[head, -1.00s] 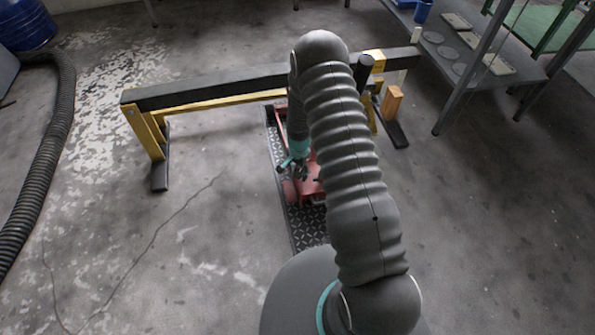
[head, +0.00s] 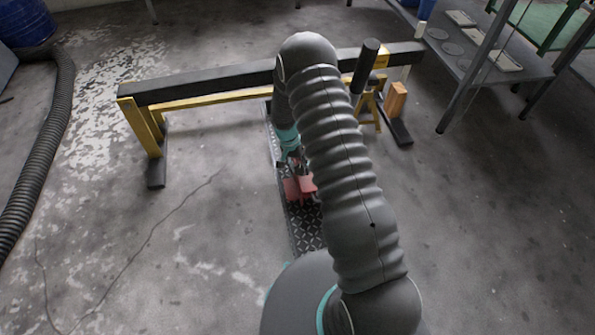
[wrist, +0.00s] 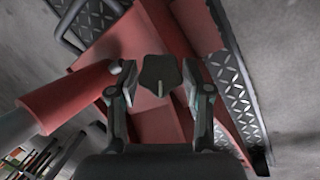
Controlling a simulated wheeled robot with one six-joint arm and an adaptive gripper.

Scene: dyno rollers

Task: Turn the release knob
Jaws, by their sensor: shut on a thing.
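The release knob (wrist: 153,70) is dark and lobed, with a pale line pointing down in the wrist view. It sits on the red jack body (wrist: 135,38), which also shows in the head view (head: 306,184), partly hidden by my arm. My gripper (wrist: 160,77) is shut on the knob, with one finger on its left side and one on its right. In the head view the knob itself is hidden.
The red body stands on a dark tread-plate strip (head: 303,228). A black and yellow beam frame (head: 200,88) spans behind it. A dark cylinder (head: 366,64) stands beside my arm. A grey shelf (head: 480,60) is at the right. A ribbed hose (head: 50,150) lies left; the floor between is clear.

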